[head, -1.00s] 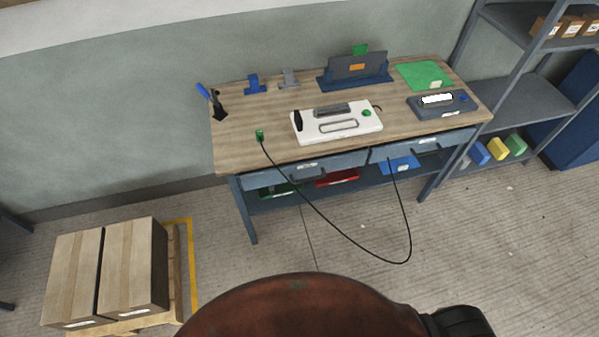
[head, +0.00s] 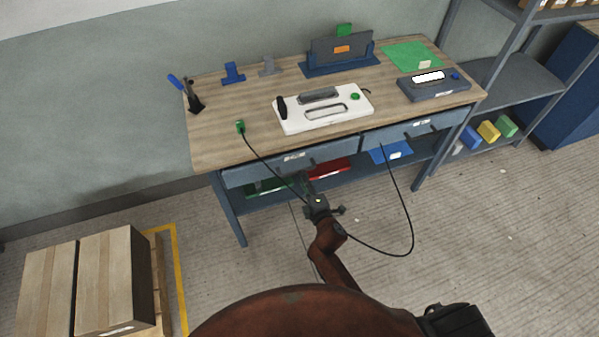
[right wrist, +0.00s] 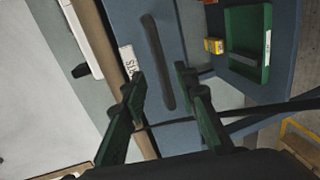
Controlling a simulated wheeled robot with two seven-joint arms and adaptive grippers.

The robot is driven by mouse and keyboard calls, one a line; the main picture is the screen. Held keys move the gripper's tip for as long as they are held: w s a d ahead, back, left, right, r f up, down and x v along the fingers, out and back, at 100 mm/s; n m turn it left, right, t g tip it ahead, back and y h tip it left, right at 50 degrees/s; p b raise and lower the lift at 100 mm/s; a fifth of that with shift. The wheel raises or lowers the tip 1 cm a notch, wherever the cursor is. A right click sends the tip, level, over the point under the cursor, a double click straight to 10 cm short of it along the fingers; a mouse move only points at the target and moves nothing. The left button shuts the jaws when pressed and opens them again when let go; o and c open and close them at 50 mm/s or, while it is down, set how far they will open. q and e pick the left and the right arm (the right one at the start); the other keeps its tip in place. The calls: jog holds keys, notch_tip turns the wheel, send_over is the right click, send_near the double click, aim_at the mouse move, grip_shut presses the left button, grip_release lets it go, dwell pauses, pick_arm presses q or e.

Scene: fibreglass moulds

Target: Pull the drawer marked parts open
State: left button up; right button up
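The workbench has two closed blue-grey drawers side by side. The left drawer (head: 255,172) has a white label that is too small to read in the head view. In the right wrist view this drawer front (right wrist: 185,45) shows a partly covered label (right wrist: 127,60) ending in what looks like "TS", and a dark bar handle (right wrist: 157,60). My right gripper (head: 316,197) is in front of the left drawer. In the right wrist view the right gripper (right wrist: 160,75) is open, its fingers on either side of the handle in the picture; contact is not visible. My left gripper is out of view.
A black cable (head: 413,225) loops from the bench top past my right gripper. The right drawer (head: 400,134) is beside the left one. A green bin (right wrist: 262,50) and a red bin (head: 328,169) stand on the shelf below. Boxes (head: 110,280) stand at left; the floor in front is clear.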

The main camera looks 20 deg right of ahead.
jog(key=b+x, duration=0.1)
jog(key=x, duration=0.4)
jog(key=shift+w+f, duration=0.15)
jog(key=shift+w, duration=0.2)
jog(key=shift+c, duration=0.3)
grip_shut()
